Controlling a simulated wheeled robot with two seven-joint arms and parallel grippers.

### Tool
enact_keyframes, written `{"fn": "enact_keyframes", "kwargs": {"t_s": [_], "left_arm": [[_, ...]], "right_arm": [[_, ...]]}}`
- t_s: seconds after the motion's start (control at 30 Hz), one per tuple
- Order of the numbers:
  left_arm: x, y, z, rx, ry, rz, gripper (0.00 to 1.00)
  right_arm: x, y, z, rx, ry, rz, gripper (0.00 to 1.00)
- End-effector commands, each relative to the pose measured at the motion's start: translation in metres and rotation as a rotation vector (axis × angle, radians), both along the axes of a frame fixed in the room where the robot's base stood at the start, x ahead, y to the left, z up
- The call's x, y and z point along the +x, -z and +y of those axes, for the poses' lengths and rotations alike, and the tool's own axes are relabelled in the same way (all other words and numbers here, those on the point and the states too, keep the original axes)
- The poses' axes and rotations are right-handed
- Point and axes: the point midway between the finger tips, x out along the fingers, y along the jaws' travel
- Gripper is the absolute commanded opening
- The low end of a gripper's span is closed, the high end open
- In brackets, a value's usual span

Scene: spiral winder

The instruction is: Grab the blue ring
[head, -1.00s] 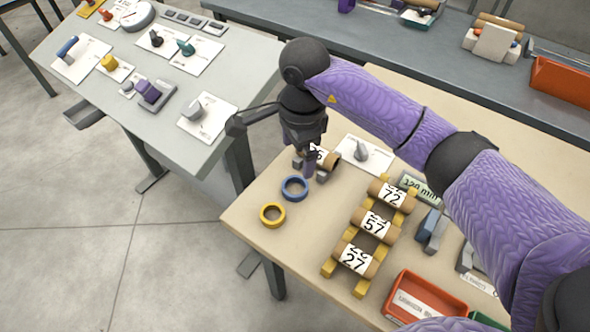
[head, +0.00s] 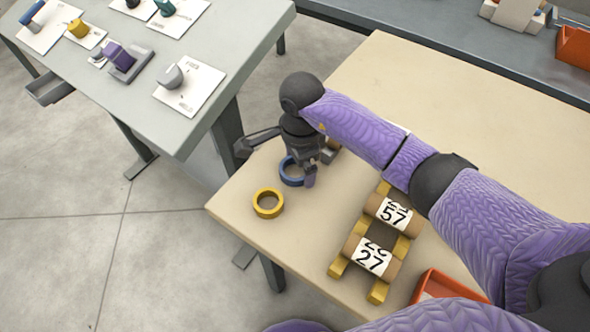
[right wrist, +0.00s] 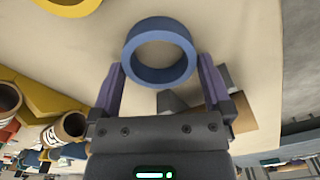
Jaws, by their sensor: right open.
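The blue ring (head: 285,178) lies on the tan table near its left edge, partly hidden by my right gripper in the head view. My right gripper (head: 302,173) is open, pointing down just over the ring's right side. In the right wrist view the ring (right wrist: 160,78) shows whole, at the tips of the two spread purple fingers (right wrist: 162,63), with its lower part reaching between them. Nothing is gripped. Whether the fingers touch the ring I cannot tell. My left gripper is out of view.
A yellow ring (head: 268,203) lies on the table nearer the corner. A yellow rack (head: 339,268) with numbered rolls stands to the right, and an orange bin (head: 437,284) at the bottom. A small block (head: 330,152) sits close behind my gripper. A grey table (head: 215,112) stands left.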

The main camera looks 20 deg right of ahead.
Motion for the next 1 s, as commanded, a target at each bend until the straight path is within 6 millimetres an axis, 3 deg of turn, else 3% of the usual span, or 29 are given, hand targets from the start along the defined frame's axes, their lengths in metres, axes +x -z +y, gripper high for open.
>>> {"fn": "enact_keyframes", "kwargs": {"t_s": [0.1, 0.47, 0.73, 1.0], "left_arm": [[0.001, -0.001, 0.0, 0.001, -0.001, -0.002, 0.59], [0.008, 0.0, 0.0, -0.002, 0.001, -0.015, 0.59], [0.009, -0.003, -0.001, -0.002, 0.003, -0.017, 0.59], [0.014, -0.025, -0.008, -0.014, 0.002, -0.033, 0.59]], "right_arm": [[0.0, -0.001, 0.0, 0.0, 0.0, -0.001, 1.0], [0.0, -0.001, 0.0, 0.0, 0.0, -0.001, 0.24], [0.001, -0.009, 0.0, 0.001, 0.0, -0.004, 0.21], [0.001, -0.079, 0.0, 0.0, 0.001, -0.007, 0.21]]}}
